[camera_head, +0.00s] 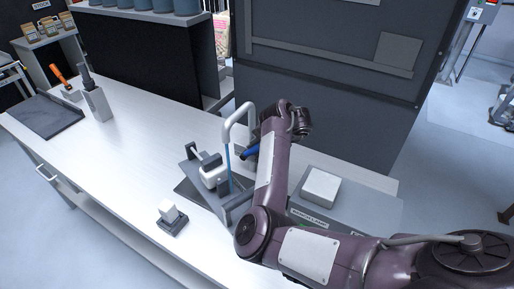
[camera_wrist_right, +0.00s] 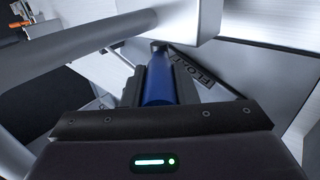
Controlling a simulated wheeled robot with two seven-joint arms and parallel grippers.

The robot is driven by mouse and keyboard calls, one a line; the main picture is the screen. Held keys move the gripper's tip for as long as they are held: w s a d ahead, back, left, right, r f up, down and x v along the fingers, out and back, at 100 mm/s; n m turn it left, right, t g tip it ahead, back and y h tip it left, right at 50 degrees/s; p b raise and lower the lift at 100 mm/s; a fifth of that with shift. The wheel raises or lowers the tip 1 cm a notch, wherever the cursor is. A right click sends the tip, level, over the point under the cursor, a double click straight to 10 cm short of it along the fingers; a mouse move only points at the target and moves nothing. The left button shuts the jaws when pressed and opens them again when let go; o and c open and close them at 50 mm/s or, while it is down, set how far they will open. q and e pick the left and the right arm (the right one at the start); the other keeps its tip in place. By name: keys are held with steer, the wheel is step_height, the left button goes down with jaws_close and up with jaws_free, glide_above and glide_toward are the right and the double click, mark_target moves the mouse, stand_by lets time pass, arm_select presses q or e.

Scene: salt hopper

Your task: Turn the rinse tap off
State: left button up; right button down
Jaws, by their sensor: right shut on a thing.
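The rinse tap (camera_head: 238,112) is a pale curved pipe at the far edge of the bench. A thin blue stream (camera_head: 229,160) runs down from its spout toward the dark-framed basin area below. Its blue lever (camera_head: 250,153) sticks out beside the pipe's foot; the blue lever also shows in the right wrist view (camera_wrist_right: 157,82). My right gripper (camera_head: 257,147) is at the lever, shut on it, with dark jaws beside the blue grip in the wrist view. My arm hides part of the tap's base. My left gripper is not in view.
A white device (camera_head: 212,176) in a dark frame stands left of the stream. A small white block on a dark base (camera_head: 170,212) sits nearer the front. A grey box with a white block (camera_head: 321,187) is right of my arm. The bench's left middle (camera_head: 140,140) is clear.

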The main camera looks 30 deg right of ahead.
steer(key=shift+w+a+r+g+h+p, duration=0.15)
steer(key=shift+w+r+g+h+p, duration=0.2)
steer(key=shift+p, duration=0.7)
steer(key=shift+w+a+r+g+h+p, duration=0.15)
steer(key=shift+r+g+p, duration=0.25)
steer(key=shift+p, duration=0.65)
steer(key=shift+w+a+f+g+p, duration=0.1)
steer(key=shift+w+f+g+p, duration=0.15)
steer(key=shift+g, duration=0.3)
steer(key=shift+s, duration=0.1)
steer(key=c, duration=1.1)
jaws_free()
steer(key=shift+c, duration=0.2)
